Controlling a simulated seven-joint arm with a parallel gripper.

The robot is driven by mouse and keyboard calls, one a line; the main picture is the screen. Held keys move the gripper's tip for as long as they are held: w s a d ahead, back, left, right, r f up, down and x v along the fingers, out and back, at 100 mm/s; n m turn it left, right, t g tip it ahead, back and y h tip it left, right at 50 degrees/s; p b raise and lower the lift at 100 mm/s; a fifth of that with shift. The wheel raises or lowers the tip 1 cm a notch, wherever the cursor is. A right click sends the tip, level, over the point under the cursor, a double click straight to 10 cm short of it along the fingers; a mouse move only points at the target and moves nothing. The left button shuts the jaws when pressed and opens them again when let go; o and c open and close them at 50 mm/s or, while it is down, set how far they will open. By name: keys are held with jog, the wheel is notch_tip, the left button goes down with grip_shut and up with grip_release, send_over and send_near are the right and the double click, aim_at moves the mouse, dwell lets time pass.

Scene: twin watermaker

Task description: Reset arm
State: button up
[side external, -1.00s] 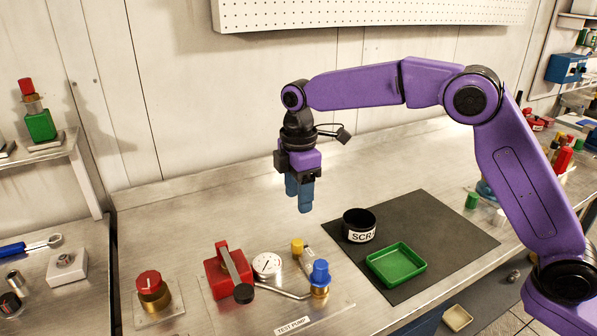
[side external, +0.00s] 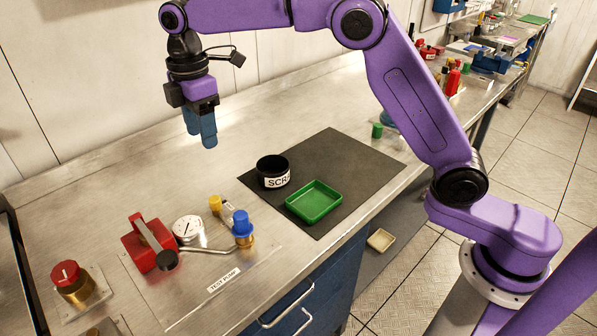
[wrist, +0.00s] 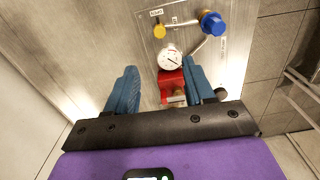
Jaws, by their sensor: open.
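My gripper (side external: 200,136) hangs in the air above the steel bench, fingers pointing down, to the left of the black scrap cup. In the wrist view my gripper (wrist: 159,68) has its two blue fingers spread apart with nothing held between them. The red test pump (side external: 149,243) shows beyond the fingers in the wrist view (wrist: 171,82), well below them and touching nothing of mine. The right finger covers part of the pump there.
A black cup with a scrap label (side external: 272,172) and an empty green tray (side external: 314,201) stand on a dark mat (side external: 340,150). A gauge (side external: 187,228), a blue-capped valve (side external: 242,222) and a red knob (side external: 66,274) are by the pump. The bench behind is clear.

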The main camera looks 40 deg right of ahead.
jog(key=s+d+f+m, duration=0.1)
jog(key=s+d, duration=0.5)
jog(key=s, duration=0.6)
jog(key=s+d+f+m, duration=0.2)
jog(key=s+d, duration=0.5)
jog(key=s, duration=0.5)
jog(key=s+d+f+m, duration=0.2)
jog(key=s+d, duration=0.5)
jog(key=s, duration=0.5)
jog(key=shift+s+d+f, duration=0.2)
jog(key=shift+s+f, duration=0.05)
jog(key=shift+f, duration=0.55)
